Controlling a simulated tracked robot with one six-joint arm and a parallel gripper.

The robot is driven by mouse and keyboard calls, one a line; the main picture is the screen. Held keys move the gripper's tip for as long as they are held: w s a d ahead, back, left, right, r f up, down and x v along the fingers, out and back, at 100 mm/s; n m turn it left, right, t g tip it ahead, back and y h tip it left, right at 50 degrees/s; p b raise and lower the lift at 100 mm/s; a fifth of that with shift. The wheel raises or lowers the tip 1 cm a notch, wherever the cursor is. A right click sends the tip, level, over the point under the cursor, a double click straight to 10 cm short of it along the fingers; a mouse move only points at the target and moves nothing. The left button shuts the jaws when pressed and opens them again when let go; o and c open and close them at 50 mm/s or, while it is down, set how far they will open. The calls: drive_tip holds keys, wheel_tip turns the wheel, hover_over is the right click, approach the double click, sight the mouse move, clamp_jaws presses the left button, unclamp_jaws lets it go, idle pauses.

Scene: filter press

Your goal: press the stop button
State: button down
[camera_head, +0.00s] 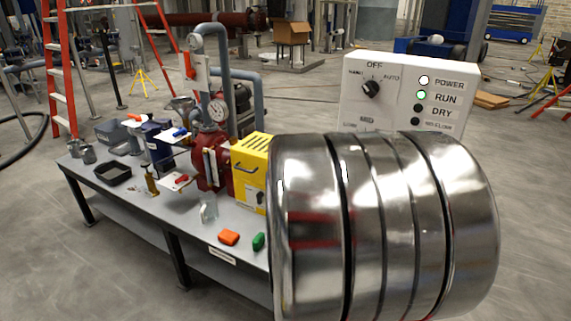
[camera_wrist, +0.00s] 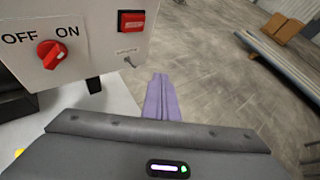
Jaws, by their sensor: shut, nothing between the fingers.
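In the wrist view, a red rectangular button (camera_wrist: 131,21) in a dark frame sits on a white panel (camera_wrist: 95,22); its lettering is too small to read, so I cannot confirm that it is the stop button. My gripper (camera_wrist: 159,78) has purple fingers, closed together and empty. The fingertips appear below and to the right of the button, apart from it. A red rotary knob (camera_wrist: 50,54) marked OFF and ON is left of the button. My gripper does not show in the head view.
In the head view, a white control box (camera_head: 400,95) has a black selector knob and lit POWER and RUN lights. A grey workbench (camera_head: 195,225) carries a red pump (camera_head: 212,165), a yellow box (camera_head: 251,165) and small parts. Open floor lies right of the panel in the wrist view.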

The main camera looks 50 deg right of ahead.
drive_tip(key=s+d+n, duration=0.2)
drive_tip(key=d, duration=0.1)
drive_tip(key=s+d+n+g+h, duration=0.1)
drive_tip(key=d, duration=0.1)
drive_tip(key=shift+f, duration=0.25)
drive_tip(key=shift+d, duration=0.15)
drive_tip(key=w+d, duration=0.2)
drive_tip(key=d, duration=0.6)
drive_tip(key=shift+d, duration=0.2)
drive_tip(key=shift+d, duration=0.2)
idle(1.8)
drive_tip(key=shift+d, duration=0.2)
drive_tip(key=shift+w+d, duration=0.15)
drive_tip(key=shift+d, duration=0.45)
idle(1.2)
drive_tip(key=shift+a, duration=0.1)
drive_tip(key=shift+s+a, duration=0.2)
drive_tip(key=shift+a, duration=0.7)
